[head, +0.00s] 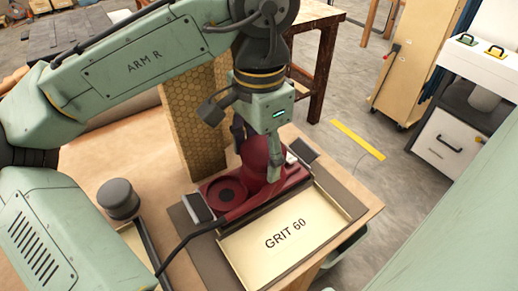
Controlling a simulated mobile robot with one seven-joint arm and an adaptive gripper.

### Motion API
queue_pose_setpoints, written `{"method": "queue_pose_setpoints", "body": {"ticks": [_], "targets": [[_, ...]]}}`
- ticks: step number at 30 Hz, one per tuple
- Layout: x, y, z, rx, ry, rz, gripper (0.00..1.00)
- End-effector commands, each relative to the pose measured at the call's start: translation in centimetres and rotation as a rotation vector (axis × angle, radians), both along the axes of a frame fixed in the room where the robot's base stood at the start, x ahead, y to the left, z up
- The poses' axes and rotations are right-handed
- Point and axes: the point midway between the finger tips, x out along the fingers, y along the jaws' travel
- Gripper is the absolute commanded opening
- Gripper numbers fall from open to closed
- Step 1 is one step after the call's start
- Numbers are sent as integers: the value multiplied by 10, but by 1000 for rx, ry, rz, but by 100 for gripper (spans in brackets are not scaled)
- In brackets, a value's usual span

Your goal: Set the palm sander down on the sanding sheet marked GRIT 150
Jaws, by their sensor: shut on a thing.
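The palm sander (262,162) is dark red, with a round knob on top, a flat body and a black cord running to the lower left. My gripper (256,152) is shut on its knob from above. The sander is level, just behind the pale sheet marked GRIT 60 (286,234). I cannot tell whether it touches what is under it. No GRIT 150 marking can be read. Another pale panel (133,240) at the left is largely hidden behind my arm, with no label in view.
The wooden bench top (366,196) has its right edge close to the sander. A tall honeycomb-patterned block (196,125) stands behind it. A dark round knob (119,197) is at the left. Open floor (400,190) lies to the right, with a white cabinet (448,140) beyond.

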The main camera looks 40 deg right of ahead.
Motion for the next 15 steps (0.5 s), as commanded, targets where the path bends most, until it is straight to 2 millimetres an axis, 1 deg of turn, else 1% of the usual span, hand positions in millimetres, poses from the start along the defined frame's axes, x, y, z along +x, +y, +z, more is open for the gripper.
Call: {"method": "queue_pose_setpoints", "body": {"ticks": [15], "targets": [[0,0,-6,-2,0,0,13]]}}
